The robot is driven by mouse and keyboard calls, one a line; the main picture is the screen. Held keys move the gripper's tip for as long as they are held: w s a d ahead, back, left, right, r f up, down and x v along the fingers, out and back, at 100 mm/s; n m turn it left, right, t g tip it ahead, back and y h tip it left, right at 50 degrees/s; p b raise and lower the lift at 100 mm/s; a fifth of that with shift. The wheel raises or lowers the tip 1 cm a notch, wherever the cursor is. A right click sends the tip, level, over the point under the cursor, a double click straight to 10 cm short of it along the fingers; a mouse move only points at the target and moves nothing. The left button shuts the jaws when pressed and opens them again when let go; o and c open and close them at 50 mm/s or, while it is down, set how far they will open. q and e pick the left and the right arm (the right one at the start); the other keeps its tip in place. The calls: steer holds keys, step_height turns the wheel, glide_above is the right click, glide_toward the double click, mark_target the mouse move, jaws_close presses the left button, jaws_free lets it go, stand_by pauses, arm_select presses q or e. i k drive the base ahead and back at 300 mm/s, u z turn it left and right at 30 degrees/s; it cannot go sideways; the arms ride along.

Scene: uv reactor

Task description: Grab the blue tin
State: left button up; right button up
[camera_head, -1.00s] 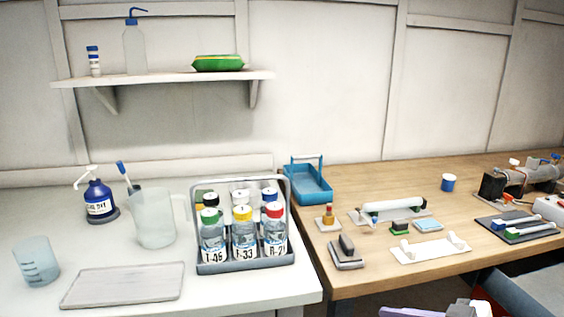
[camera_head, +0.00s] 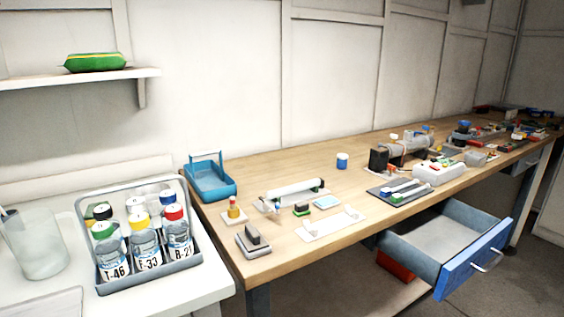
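A small blue tin (camera_head: 342,160) with a pale top stands upright on the wooden bench (camera_head: 290,168), toward the back and near the middle of the picture. Nothing touches it and nothing covers it. Neither of my grippers is in the picture.
A blue tray with a handle (camera_head: 210,182) stands at the bench's left end. A white tube on a stand (camera_head: 291,192) lies in front of the tin; grey machinery (camera_head: 405,150) is to its right. A bottle carrier (camera_head: 150,278) stands on the white counter. A blue-fronted drawer (camera_head: 470,262) sticks out below the bench.

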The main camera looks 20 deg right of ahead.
mark_target(342, 160)
steer(key=u, duration=3.4)
steer(key=k, duration=2.35)
steer(key=z, duration=2.35)
